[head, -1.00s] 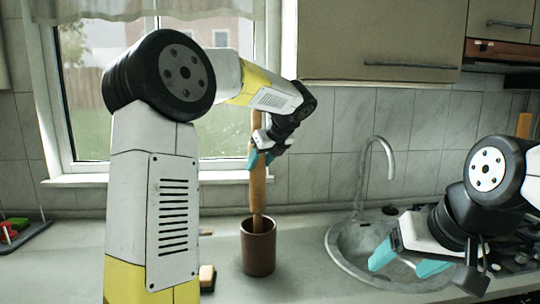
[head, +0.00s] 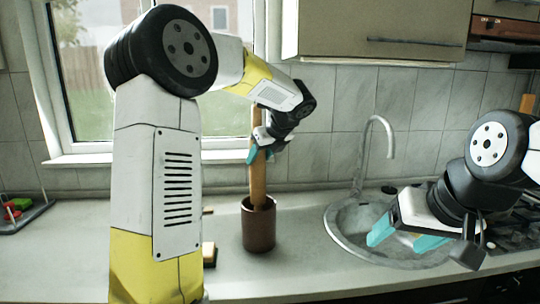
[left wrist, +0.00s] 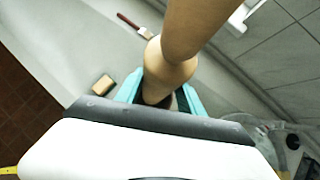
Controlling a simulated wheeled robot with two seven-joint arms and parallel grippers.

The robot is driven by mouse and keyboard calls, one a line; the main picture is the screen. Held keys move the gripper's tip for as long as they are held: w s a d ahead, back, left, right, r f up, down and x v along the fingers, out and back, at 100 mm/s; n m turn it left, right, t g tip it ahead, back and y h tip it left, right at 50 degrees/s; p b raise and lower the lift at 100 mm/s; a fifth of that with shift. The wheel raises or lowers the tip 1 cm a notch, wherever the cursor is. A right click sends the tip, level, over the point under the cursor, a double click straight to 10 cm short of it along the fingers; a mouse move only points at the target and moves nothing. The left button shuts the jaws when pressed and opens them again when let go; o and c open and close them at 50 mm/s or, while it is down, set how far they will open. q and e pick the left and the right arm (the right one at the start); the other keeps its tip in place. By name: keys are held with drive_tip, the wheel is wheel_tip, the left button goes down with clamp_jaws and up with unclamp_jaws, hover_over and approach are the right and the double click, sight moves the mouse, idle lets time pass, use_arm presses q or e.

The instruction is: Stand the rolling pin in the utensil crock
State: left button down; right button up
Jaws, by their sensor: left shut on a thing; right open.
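The wooden rolling pin (head: 258,182) stands nearly upright, its lower end inside the mouth of the brown utensil crock (head: 259,230) on the counter. My left gripper (head: 259,152) is shut on the upper part of the pin, well above the crock's rim. In the left wrist view the pin (left wrist: 190,30) runs between the teal fingers; the crock is mostly hidden there. Whether the pin touches the crock's bottom cannot be seen. My right gripper (head: 405,240) is open and empty in front of the sink.
The sink (head: 345,222) with its tap (head: 389,140) lies right of the crock. A small sponge-like block (left wrist: 103,85) and a red-handled brush (left wrist: 132,23) lie near the crock. A rack with coloured items (head: 14,210) stands far left. Window and tiled wall are behind.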

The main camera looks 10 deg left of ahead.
use_arm(q)
drive_tip(key=c, duration=0.6)
unclamp_jaws()
drive_tip(key=shift+c, duration=0.2)
drive_tip(key=shift+d, duration=0.1)
drive_tip(key=v, duration=0.7)
drive_tip(key=shift+s+r, duration=0.2)
drive_tip(key=shift+r, duration=0.1)
